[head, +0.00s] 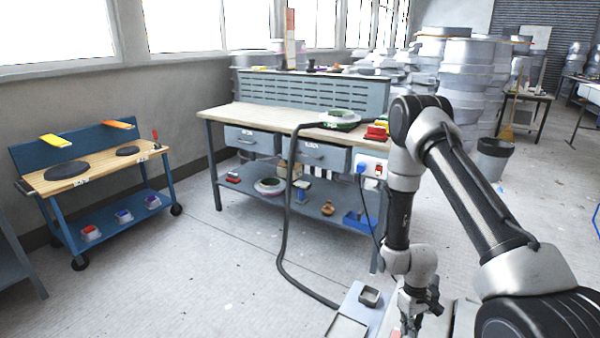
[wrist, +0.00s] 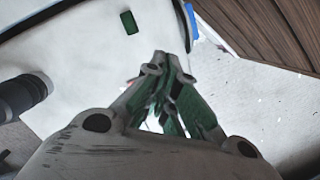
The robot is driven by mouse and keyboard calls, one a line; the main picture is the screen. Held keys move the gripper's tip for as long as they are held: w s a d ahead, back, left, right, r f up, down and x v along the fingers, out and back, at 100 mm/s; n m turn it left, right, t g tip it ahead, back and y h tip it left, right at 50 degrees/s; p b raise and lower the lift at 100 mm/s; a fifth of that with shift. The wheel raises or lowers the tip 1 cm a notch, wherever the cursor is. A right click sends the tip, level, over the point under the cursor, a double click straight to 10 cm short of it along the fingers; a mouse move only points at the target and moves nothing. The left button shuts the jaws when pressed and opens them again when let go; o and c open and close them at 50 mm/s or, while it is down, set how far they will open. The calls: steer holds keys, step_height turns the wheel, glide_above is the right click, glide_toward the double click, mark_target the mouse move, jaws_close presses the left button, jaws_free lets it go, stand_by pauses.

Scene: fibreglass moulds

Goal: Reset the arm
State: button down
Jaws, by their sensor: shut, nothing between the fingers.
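My arm rises at the right of the head view, bends at a high elbow and comes down to my gripper (head: 420,303) near the bottom edge. My gripper points down in front of a grey surface on my own body. In the wrist view my gripper (wrist: 165,75) has its fingers together at the tips, with nothing between them. Below the fingers in that view lies a pale surface with a small dark green patch.
A workbench (head: 262,115) with drawers and a lower shelf stands ahead. A blue trolley (head: 100,166) with a wooden top is at left. Stacked metallic moulds (head: 470,75) and a dark bin (head: 493,158) stand behind my arm. A dark hose (head: 284,225) hangs to the floor. Floor between trolley and bench is clear.

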steer(key=s+r+m+t, duration=0.1)
steer(key=s+r, duration=0.3)
steer(key=r, duration=1.3)
steer(key=s+d+r+m+t, duration=0.1)
steer(key=s+r+t, duration=0.2)
steer(key=r, duration=1.5)
steer(key=s+r+m+t, duration=0.2)
steer(key=s+r, duration=0.5)
steer(key=r, duration=1.1)
steer(key=shift+d+t, duration=0.2)
steer(key=shift+t, duration=0.1)
